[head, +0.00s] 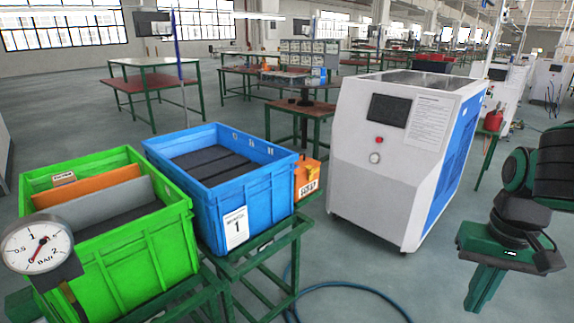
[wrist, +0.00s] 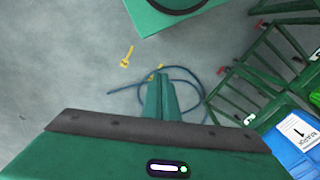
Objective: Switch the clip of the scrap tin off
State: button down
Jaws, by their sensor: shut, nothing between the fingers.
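No thing in view is clearly a scrap tin, and I see no clip. An orange container (head: 308,178) with a white label stands behind the right side of the blue crate, which partly hides it; I cannot tell whether it is the tin. My gripper (head: 478,300) hangs at the lower right of the head view, pointing down, well apart from the container. In the wrist view my gripper (wrist: 158,78) has its two green fingers together, with nothing between them, above the grey floor.
A green crate (head: 150,245) and a blue crate (head: 265,190) stand on green metal stands at the left. A white and blue cabinet (head: 385,165) with a screen and red button stands mid-view. A blue hose (head: 350,286) lies on the floor. Open floor lies between cabinet and gripper.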

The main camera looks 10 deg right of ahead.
aim_at(311, 170)
jog(key=z, duration=0.4)
jog(key=i, duration=1.75)
jog(key=u, duration=0.4)
